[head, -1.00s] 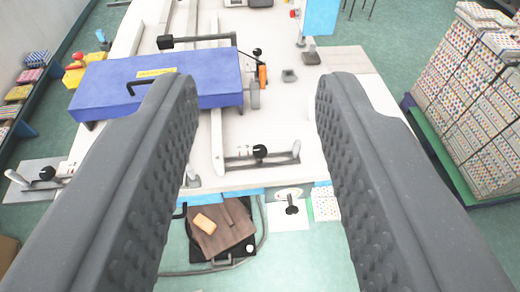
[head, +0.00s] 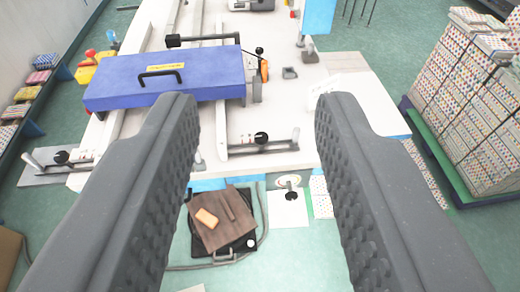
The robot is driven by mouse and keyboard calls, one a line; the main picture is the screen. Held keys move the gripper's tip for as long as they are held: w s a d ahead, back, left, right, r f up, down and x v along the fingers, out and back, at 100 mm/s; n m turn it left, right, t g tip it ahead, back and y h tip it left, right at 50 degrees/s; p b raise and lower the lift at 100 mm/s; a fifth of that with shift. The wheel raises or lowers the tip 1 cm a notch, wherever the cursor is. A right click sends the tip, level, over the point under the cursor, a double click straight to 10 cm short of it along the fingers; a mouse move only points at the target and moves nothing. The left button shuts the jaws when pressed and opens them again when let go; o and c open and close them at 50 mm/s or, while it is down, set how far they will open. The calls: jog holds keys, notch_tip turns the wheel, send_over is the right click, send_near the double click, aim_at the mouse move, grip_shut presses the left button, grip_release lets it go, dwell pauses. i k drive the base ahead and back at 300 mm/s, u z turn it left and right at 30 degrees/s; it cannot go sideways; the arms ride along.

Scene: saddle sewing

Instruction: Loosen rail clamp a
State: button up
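My gripper (head: 258,112) is open and empty, its two dark ridged fingers reaching in from the bottom of the head view. Ahead of it, on the near part of the white machine bed, is a short rail fixture with a black knob (head: 262,138). It shows in the gap between the fingers, apart from them. A second fixture with a black knob (head: 62,157) lies at the far left on a grey plate. No label shows which of them is rail clamp a. The left finger hides part of the bed between them.
A blue box with a handle (head: 205,75) lies across the machine bed (head: 290,105). A brown board (head: 228,222) with an orange block lies on the floor in front. Stacked patterned boxes (head: 465,100) stand at the right, and a shelf (head: 35,110) runs along the left.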

aim_at(261, 138)
jog(key=u, duration=0.7)
jog(key=k, duration=0.1)
jog(key=z, duration=1.1)
jog(key=i, duration=1.05)
jog(key=u, duration=0.1)
